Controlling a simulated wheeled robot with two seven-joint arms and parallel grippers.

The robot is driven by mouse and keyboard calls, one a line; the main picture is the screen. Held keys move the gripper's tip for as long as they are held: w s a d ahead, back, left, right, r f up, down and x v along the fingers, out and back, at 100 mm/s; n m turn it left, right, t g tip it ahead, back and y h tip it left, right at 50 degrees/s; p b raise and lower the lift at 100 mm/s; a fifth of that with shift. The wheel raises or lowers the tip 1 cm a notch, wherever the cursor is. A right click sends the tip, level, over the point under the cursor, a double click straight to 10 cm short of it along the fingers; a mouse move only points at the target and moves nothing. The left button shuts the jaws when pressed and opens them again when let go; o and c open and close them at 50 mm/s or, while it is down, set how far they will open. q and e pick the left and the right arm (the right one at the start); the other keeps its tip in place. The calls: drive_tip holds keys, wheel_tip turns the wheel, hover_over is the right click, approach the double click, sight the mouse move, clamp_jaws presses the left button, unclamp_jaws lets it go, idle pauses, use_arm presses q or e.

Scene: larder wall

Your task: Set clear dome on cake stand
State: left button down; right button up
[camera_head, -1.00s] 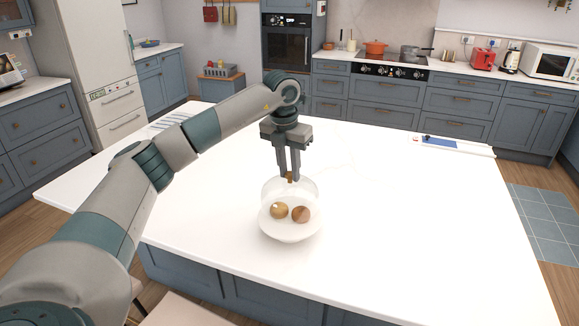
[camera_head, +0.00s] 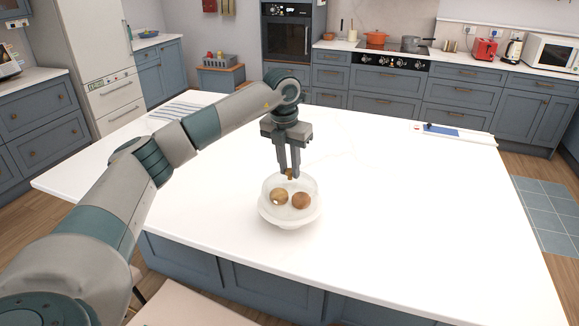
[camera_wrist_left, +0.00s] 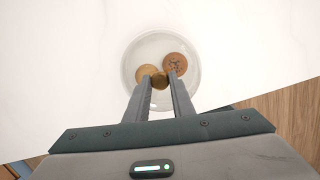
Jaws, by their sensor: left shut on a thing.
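The clear dome (camera_head: 307,184) is see-through, with a small brass knob (camera_head: 290,177) on top. My left gripper (camera_head: 290,171) is shut on this knob, pointing straight down. The knob (camera_wrist_left: 160,81) shows between the fingertips in the left wrist view. The white cake stand (camera_head: 290,224) is on the counter directly below, and the dome overlaps it. Two round brown cakes (camera_head: 301,201) (camera_head: 279,196) show on it through the dome. In the left wrist view the dome and stand outlines nearly coincide. I cannot tell whether the dome's rim touches the stand. My right gripper is out of view.
The white island counter (camera_head: 400,220) is clear around the stand. A blue item (camera_head: 440,130) lies on a board at its far right edge, and a striped cloth (camera_head: 175,111) at the far left. A stool seat (camera_head: 195,305) is at the near edge.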

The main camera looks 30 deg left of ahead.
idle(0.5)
use_arm(q)
drive_tip(key=c, duration=1.4)
unclamp_jaws()
drive_tip(key=shift+c, duration=0.2)
wheel_tip(320, 180, up, 17)
drive_tip(key=s+b, duration=0.2)
drive_tip(key=b, duration=0.1)
drive_tip(key=shift+s, duration=0.35)
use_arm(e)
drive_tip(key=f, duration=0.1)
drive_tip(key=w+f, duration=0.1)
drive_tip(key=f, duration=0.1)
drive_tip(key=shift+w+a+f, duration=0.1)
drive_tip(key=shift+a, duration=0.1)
use_arm(q)
drive_tip(key=shift+r, duration=0.1)
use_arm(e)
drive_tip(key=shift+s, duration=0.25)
use_arm(q)
drive_tip(key=shift+r, duration=0.1)
